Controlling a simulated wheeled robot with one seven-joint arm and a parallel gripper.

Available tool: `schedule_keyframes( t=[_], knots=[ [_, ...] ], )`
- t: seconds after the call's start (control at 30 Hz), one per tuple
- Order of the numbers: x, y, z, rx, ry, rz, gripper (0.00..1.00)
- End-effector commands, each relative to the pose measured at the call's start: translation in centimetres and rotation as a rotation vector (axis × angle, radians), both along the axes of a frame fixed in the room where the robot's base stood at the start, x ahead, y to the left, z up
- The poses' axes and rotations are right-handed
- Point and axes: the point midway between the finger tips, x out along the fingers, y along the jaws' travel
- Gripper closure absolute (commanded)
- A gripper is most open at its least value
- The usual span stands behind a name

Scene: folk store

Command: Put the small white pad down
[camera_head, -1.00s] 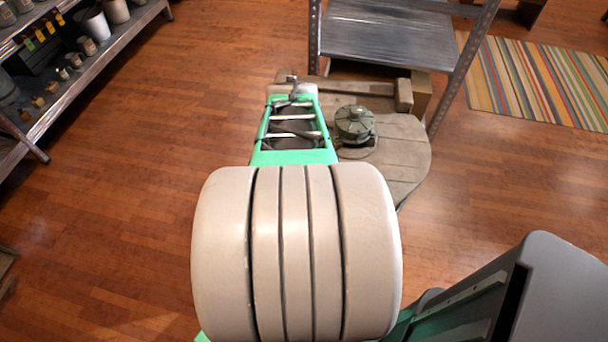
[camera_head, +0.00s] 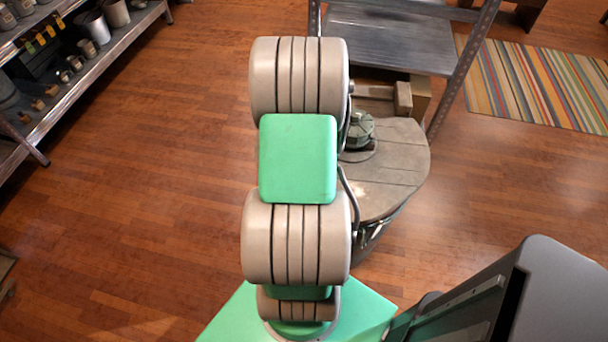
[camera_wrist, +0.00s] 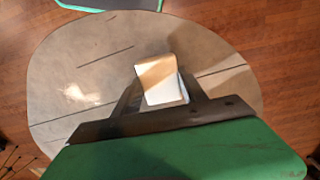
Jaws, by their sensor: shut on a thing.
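The small white pad (camera_wrist: 164,94) shows in the wrist view, white with a tan-shaded upper part. My gripper (camera_wrist: 161,86) has its dark fingers on either side of the pad and is shut on it. The pad appears over the round wooden tabletop (camera_wrist: 70,115); I cannot tell whether it touches the top. The tabletop also shows in the head view (camera_head: 402,172), right of my arm.
A metal shelf rack (camera_head: 390,45) is beyond. Shelves with pots (camera_head: 75,95) stand at left. A striped rug (camera_head: 535,85) lies at right.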

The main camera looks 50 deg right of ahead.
Motion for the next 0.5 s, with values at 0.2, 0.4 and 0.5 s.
schedule_keyframes(
  t=[0.2, 0.4, 0.5],
  knots=[
    [0.0, -0.1, -1.4, -0.002, -0.001, 0.000, 0.83],
    [0.0, 0.0, -1.8, -0.001, 0.000, 0.000, 0.83],
    [0.0, 0.0, -1.7, -0.002, -0.001, 0.000, 0.45]
  ],
)
